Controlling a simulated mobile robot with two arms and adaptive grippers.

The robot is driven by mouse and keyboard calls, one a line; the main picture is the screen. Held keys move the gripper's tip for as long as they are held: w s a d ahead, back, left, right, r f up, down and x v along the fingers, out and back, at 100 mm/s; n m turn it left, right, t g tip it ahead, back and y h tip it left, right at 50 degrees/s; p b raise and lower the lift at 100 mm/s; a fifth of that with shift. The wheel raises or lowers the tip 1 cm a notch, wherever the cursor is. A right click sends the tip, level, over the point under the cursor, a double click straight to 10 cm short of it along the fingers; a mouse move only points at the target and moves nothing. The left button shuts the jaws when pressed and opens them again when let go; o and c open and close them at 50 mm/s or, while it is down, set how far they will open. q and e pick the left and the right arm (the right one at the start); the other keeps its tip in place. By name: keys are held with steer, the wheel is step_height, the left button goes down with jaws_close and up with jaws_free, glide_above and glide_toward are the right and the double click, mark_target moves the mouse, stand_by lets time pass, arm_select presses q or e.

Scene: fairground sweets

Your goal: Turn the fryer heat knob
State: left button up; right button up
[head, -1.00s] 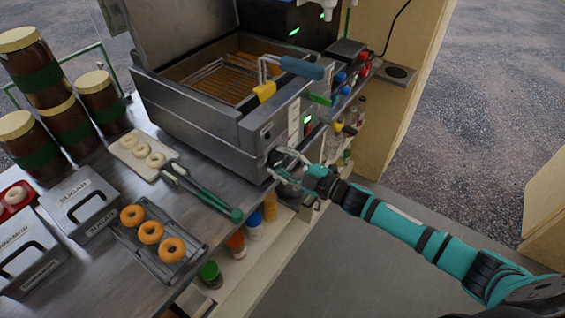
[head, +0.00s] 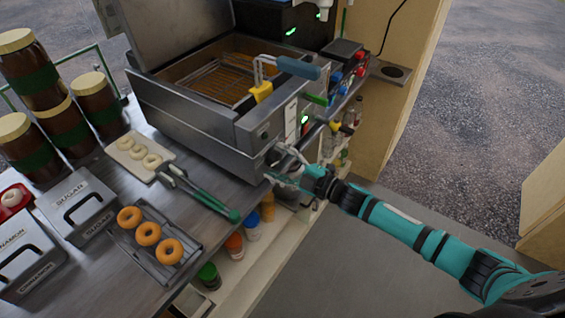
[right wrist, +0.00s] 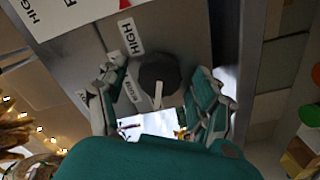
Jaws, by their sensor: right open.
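The steel fryer (head: 200,115) stands at the back of the counter, its basket inside. Its heat knob (right wrist: 160,76) is dark, with a pale pointer directed downward in the right wrist view, on a panel with HIGH labels. My right gripper (head: 277,163) is at the lower front of the fryer. Its fingers are open, one on each side of the knob in the right wrist view, with gaps between; I see no clear contact. In the head view the fingers largely hide the knob. My left gripper is not in view.
Green-handled tongs (head: 205,194), a tray (head: 192,262) of ringed doughnuts and lidded jars (head: 65,125) are on the counter left of the gripper. Bottles stand on shelves below. Open floor lies to the right.

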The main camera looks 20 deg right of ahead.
steer(key=v, duration=1.2)
steer(key=d+f+m+h, duration=0.4)
steer(key=d+f+m, duration=0.1)
steer(key=f, duration=0.6)
steer(key=s+d+f+m+g+h, duration=0.15)
steer(key=s+f, duration=0.25)
steer(key=f, duration=0.4)
steer(key=s+d+f+m+g+h, duration=0.1)
steer(key=s+f+m+h, duration=0.2)
steer(key=f, duration=0.4)
steer(key=s+d+f+m+g+h, duration=0.2)
steer(key=s+f, duration=0.2)
steer(key=f, duration=0.4)
steer(key=s+a+f+m+g, duration=0.1)
steer(key=s+a+f+g, duration=0.2)
steer(key=s, duration=0.7)
steer(key=s+a+f+m+g, duration=0.2)
steer(key=s+a+f, duration=0.1)
steer(key=s+f, duration=0.5)
steer(key=s+a+f+m+g, duration=0.2)
steer(key=s+a+f+g, duration=0.1)
steer(key=s, duration=0.9)
step_height(320, 180, down, 3)
steer(key=shift+s+a+r+g, duration=0.25)
steer(key=shift+s+a+g, duration=0.15)
steer(key=shift+a, duration=0.2)
steer(key=shift+h, duration=0.25)
